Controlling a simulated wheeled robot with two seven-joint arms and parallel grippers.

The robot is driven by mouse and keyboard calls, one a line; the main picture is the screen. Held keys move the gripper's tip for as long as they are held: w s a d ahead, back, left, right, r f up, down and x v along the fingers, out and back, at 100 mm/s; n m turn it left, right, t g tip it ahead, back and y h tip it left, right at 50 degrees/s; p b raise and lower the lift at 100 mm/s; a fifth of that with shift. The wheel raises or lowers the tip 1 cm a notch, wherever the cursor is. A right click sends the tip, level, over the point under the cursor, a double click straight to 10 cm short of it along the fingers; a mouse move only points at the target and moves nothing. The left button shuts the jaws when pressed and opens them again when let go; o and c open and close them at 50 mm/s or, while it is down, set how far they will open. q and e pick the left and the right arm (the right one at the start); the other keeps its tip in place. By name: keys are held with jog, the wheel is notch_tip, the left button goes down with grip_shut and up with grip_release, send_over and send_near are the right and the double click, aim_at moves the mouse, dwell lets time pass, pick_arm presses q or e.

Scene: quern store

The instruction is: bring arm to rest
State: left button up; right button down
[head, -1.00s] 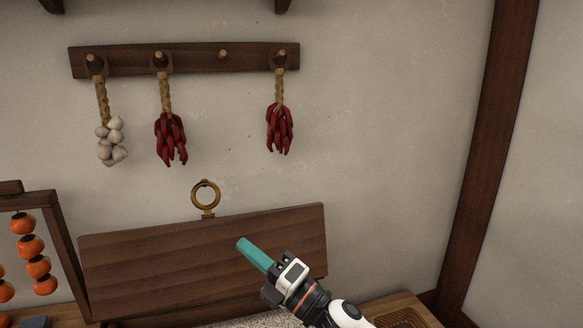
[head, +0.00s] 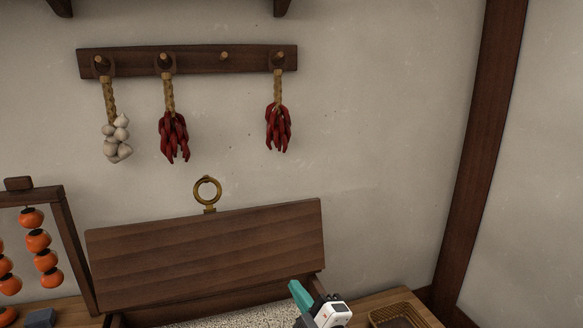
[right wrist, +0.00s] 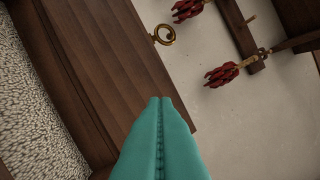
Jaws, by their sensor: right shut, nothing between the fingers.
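My right gripper (head: 294,287) is low in the head view, right of centre, in front of the lower right part of a raised wooden lid. Its teal fingers are shut together with nothing between them. They also show closed in the right wrist view (right wrist: 160,102), pointing toward the lid and wall. The wrist and most of the arm are cut off by the bottom edge of the head view. My left gripper is not in view.
The lid (head: 205,250) stands open above a chest of pale grain (head: 240,318), below a brass ring (head: 207,190). A peg rail (head: 195,60) holds garlic (head: 117,140) and chilli bunches (head: 174,137). A wicker tray (head: 398,312) is lower right, orange fruit strings (head: 40,245) left.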

jog(key=s+d+f+m+g+h, duration=0.35)
jog(key=s+d+f+m, duration=0.2)
jog(key=f, duration=0.25)
jog(key=s+d+f+m+g+h, duration=0.35)
jog(key=s+d+f+m, duration=0.2)
jog(key=f, duration=0.25)
jog(key=s+d+f+m+g+h, duration=0.1)
jog(key=s+d+f+m+g, duration=0.25)
jog(key=s, duration=0.55)
jog(key=s+d+f+m+g+h, duration=0.1)
jog(key=s+d+f+m+g, duration=0.3)
jog(key=s, duration=0.6)
notch_tip(320, 180, down, 25)
jog(key=n, duration=0.3)
jog(key=s+d+f+g, duration=0.1)
jog(key=s+f, duration=0.7)
jog(key=s+d+f, duration=0.2)
jog(key=s+f, duration=0.6)
jog(key=s, duration=0.1)
jog(key=shift+s+d+f+g, duration=0.15)
jog(key=shift+d+f+g, duration=0.1)
jog(key=shift+f+g, duration=0.1)
